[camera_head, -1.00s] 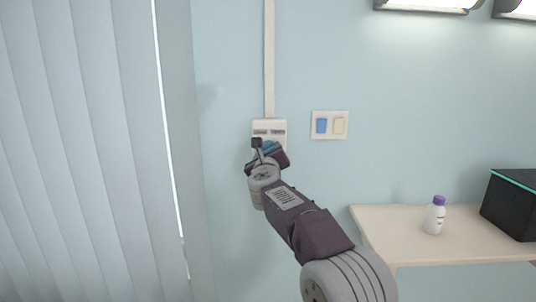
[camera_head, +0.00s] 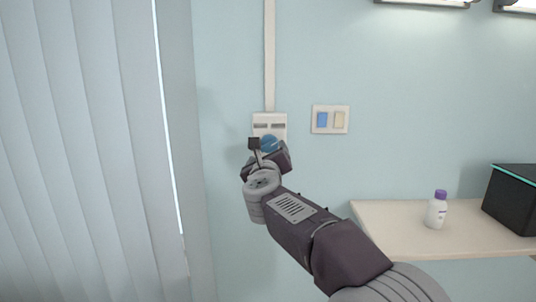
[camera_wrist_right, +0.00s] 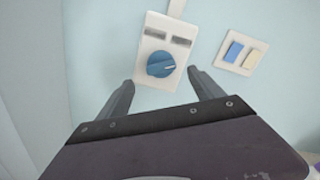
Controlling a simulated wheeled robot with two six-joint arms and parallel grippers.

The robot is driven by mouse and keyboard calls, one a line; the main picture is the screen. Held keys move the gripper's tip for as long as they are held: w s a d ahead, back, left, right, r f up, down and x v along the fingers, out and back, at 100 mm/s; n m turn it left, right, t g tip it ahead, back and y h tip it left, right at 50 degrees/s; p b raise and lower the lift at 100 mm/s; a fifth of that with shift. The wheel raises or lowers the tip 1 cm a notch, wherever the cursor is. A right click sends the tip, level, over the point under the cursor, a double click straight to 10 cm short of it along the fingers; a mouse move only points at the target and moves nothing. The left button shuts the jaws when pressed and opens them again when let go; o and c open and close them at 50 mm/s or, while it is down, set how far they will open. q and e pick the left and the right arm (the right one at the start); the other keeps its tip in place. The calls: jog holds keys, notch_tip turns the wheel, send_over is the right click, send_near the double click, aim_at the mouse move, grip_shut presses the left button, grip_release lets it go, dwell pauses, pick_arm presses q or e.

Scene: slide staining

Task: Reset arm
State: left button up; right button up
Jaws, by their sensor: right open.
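My right gripper (camera_wrist_right: 160,88) is open and empty in the right wrist view. Its two fingers stand apart, with a blue round knob (camera_wrist_right: 161,64) showing between and beyond them. The knob sits on a white wall box (camera_wrist_right: 152,24). In the head view, my right gripper (camera_head: 268,152) is in front of the lower part of the wall box (camera_head: 281,118), and the knob (camera_head: 269,142) is partly hidden behind it. My left gripper is in neither view.
A switch plate (camera_head: 330,129) with a blue and a cream switch is right of the box. A shelf (camera_head: 400,239) at right holds a white bottle with a purple cap (camera_head: 436,212) and a black box (camera_head: 513,205). Vertical blinds (camera_head: 80,150) hang at left.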

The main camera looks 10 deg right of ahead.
jog(key=shift+v, duration=0.95)
